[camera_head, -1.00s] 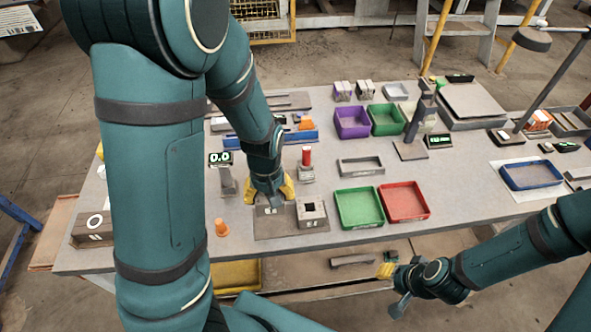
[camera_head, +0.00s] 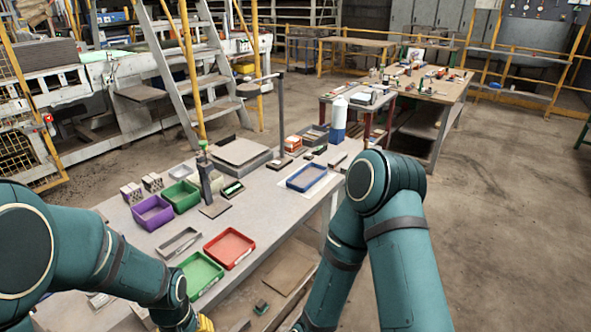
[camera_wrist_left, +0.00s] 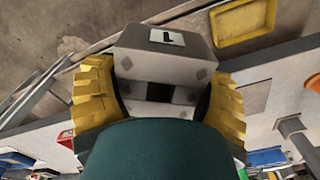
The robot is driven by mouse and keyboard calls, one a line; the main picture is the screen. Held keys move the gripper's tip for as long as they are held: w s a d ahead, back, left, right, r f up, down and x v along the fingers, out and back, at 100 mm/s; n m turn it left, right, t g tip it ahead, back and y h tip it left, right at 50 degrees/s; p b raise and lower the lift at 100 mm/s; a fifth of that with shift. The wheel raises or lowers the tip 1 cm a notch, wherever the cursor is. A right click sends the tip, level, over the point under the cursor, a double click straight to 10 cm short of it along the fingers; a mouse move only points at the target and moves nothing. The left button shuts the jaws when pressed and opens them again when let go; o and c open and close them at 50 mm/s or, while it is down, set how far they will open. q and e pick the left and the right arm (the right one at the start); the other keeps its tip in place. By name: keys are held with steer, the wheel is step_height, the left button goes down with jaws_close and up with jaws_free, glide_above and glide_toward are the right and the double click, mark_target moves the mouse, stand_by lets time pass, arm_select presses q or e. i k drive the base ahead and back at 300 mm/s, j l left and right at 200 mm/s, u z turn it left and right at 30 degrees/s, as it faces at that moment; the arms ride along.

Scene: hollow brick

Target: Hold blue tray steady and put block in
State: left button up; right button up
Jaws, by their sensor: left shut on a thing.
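The blue tray (camera_head: 306,177) lies flat on a white sheet near the right end of the table and looks empty. The yellow fingers press on both sides of the block in the left wrist view. In the head view only a yellow bit of this gripper (camera_head: 205,323) shows at the bottom edge; the block is hidden there. My right arm stands in front of the table's right end; its gripper is below the picture.
Green (camera_head: 200,274), red (camera_head: 229,248), purple (camera_head: 152,213) and second green (camera_head: 181,196) bins stand left of the blue tray. A grey tray (camera_head: 178,243) lies near them. A dark post (camera_head: 207,180) and a lamp pole (camera_head: 281,115) rise from the table (camera_head: 263,212).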

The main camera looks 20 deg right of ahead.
mark_target(301, 183)
steer(key=i+l+u, duration=0.2)
steer(key=l, duration=0.8)
steer(key=i+l+u, duration=0.25)
steer(key=l, duration=0.75)
steer(key=i+l+u, duration=0.2)
steer(key=l, duration=0.9)
steer(key=i+l+u, duration=0.1)
steer(key=l+u, duration=0.15)
steer(key=l, duration=0.8)
